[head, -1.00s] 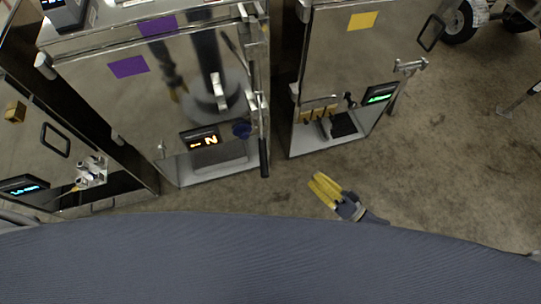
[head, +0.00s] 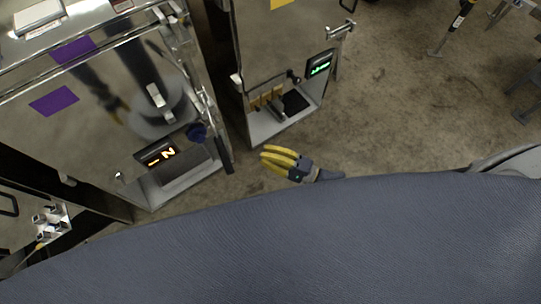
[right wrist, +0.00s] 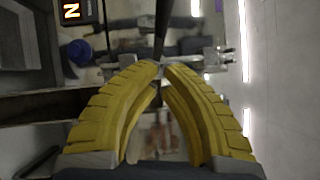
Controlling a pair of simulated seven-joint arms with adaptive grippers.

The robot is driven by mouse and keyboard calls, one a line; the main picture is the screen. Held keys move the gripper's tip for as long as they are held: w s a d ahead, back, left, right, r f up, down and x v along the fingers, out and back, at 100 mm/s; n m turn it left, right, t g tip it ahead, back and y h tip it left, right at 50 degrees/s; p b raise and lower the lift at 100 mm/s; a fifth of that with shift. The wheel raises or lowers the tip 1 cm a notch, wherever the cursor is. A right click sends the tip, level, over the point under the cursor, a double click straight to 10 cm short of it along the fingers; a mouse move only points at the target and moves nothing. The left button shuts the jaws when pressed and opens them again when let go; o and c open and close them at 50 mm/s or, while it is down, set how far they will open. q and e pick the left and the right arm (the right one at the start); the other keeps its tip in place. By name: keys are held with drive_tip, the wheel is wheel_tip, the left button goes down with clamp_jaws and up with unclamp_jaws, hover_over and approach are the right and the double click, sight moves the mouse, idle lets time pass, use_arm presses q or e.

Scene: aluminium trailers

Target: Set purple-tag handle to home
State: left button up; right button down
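The purple-tag trailer, a shiny metal cabinet (head: 85,125) with two purple tags (head: 54,100), fills the left of the head view. Its handle, a lever with a black grip (head: 226,160), hangs down along the right edge of its front. The handle shows as a dark rod (right wrist: 161,25) in the right wrist view. My right gripper (head: 264,158), with yellow fingers, is to the right of the grip and apart from it. In the right wrist view its fingertips (right wrist: 161,67) nearly meet, empty, with the rod beyond them. My left gripper is not in view.
An orange-lettered display (head: 156,154) and a blue knob (head: 197,133) sit beside the handle. A yellow-tag cabinet (head: 265,55) with a green display (head: 320,63) stands to the right. Another cabinet (head: 20,232) is at lower left. Open floor (head: 400,120) lies right.

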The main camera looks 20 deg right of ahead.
drive_tip(key=w+a+r, duration=0.1)
drive_tip(key=w+a, duration=0.2)
drive_tip(key=a, duration=0.5)
drive_tip(key=shift+a+r, duration=0.2)
drive_tip(key=shift+r, duration=0.1)
